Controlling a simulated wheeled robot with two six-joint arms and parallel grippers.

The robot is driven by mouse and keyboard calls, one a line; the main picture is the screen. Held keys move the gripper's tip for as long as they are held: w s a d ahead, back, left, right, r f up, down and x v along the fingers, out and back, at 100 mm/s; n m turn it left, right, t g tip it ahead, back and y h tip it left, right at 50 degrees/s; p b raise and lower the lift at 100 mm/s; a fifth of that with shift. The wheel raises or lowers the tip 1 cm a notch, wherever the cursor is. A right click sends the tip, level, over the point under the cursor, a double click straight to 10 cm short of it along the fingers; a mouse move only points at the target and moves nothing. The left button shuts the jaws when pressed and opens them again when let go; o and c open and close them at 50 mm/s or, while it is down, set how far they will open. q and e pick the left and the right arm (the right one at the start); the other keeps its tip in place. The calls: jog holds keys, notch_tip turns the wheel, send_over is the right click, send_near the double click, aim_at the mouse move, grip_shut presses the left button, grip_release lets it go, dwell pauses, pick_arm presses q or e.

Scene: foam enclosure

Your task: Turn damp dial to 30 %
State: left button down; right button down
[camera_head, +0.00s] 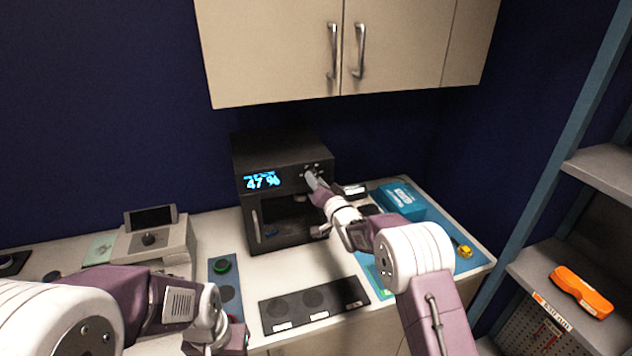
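A black box-shaped device (284,152) stands on the counter against the back wall.
A grey instrument with a screen (150,238) stands on the left. A black mat (345,296) with round pads lies in front. A blue box (400,200) is on the right. Wall cupboards (275,50) hang above. A shelf at right holds an orange case (580,292).

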jog(key=n+b, duration=1.1)
jog(key=shift+d+h, duration=0.1)
jog(key=shift+h, duration=0.3)
jog(key=shift+r+n, duration=0.1)
jog(key=shift+n, duration=0.2)
dwell(0.4)
jog(key=c, duration=1.1)
grip_release()
jog(key=shift+b, duration=0.3)
